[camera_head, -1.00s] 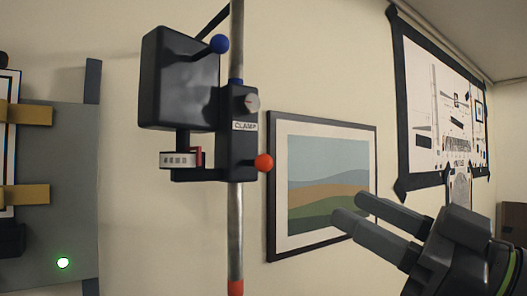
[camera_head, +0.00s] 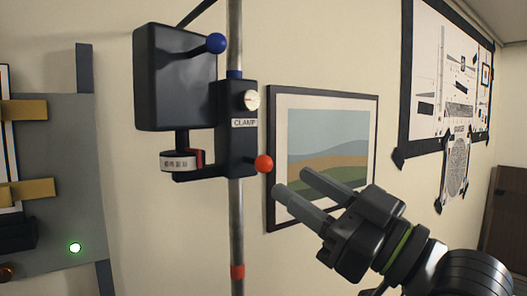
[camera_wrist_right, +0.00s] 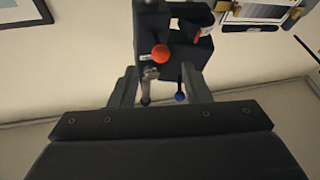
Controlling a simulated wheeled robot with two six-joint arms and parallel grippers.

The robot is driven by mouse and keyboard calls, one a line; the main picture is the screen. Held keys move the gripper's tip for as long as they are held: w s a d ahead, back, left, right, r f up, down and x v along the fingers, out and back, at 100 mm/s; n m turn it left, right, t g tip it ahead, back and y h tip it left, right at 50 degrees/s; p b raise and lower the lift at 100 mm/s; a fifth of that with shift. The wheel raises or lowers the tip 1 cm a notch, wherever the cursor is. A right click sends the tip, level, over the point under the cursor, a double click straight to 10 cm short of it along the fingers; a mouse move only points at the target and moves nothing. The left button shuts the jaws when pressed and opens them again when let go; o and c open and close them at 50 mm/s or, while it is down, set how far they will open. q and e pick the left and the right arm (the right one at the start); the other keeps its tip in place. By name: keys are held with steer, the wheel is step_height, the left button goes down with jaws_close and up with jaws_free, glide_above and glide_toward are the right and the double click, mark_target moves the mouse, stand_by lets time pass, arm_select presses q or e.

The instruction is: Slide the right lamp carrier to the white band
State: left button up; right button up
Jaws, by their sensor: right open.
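The right lamp carrier is a black clamp block (camera_head: 236,130) marked CLAMP on a vertical grey pole (camera_head: 236,215). A black lamp box (camera_head: 172,78) joins it on the left. It has an orange ball knob (camera_head: 264,163), a blue ball lever (camera_head: 216,43) and a round pale dial (camera_head: 251,100). My right gripper (camera_head: 291,181) is open and empty, its fingertips just right of and below the orange knob. In the right wrist view the carrier (camera_wrist_right: 175,55) shows ahead, between and beyond the fingers (camera_wrist_right: 160,82). I see no white band on the pole. My left gripper is not in view.
The pole carries a blue band (camera_head: 235,74) above the clamp and a red band (camera_head: 237,271) below. A grey panel (camera_head: 65,140) with a green light (camera_head: 75,247) stands left. A framed picture (camera_head: 325,105) hangs behind my right gripper.

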mark_target(271, 169)
steer(key=p+x, duration=0.2)
steer(key=x, duration=0.5)
steer(key=shift+w+a, duration=0.1)
steer(key=shift+a, duration=0.05)
jaws_close()
